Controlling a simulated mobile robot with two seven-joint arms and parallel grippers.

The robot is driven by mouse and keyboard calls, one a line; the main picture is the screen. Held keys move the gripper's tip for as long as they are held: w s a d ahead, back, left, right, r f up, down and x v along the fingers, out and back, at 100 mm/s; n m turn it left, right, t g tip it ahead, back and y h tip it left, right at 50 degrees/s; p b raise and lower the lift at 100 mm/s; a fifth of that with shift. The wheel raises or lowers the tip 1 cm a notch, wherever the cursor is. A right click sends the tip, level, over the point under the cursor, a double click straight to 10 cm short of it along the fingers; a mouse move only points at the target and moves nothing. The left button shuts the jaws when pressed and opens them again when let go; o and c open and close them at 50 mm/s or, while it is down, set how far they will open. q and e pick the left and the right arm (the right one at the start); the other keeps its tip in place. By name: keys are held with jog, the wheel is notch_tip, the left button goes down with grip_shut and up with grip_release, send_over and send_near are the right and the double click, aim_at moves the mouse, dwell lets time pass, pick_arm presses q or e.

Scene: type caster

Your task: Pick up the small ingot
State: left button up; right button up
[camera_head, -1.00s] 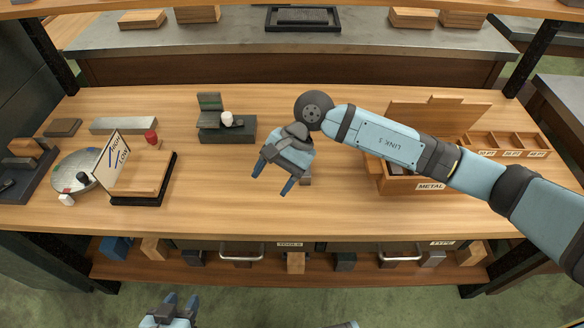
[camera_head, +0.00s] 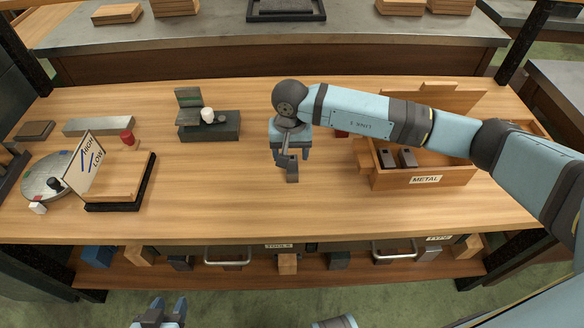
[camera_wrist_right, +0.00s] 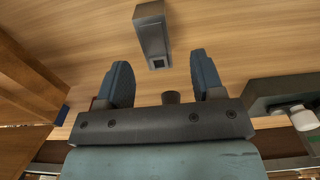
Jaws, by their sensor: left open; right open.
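The small ingot (camera_head: 292,174) is a grey metal block on the wooden bench, below my right gripper (camera_head: 291,154) in the head view. My right gripper is open, and its fingers point down towards the ingot. In the right wrist view the ingot (camera_wrist_right: 152,40) lies beyond and between the two open fingertips (camera_wrist_right: 160,75), with nothing gripped. Part of the ingot is hidden by the gripper in the head view. My left gripper (camera_head: 160,311) is open and empty at the bottom edge, in front of the bench.
A wooden box labelled METAL (camera_head: 450,178) holds dark blocks, right of the ingot. A dark stand with a white knob (camera_head: 207,115) is behind left. A HIGH/LOW sign (camera_head: 90,160) and wooden block (camera_head: 125,178) stand left. Bench around the ingot is clear.

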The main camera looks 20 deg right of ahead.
aim_at(292, 164)
jog(key=f, duration=0.4)
jog(key=shift+s+d+f, duration=0.1)
jog(key=shift+s+f, duration=0.05)
jog(key=shift+s, duration=0.2)
jog(key=shift+f, duration=0.4)
jog(key=shift+w, duration=0.1)
grip_shut()
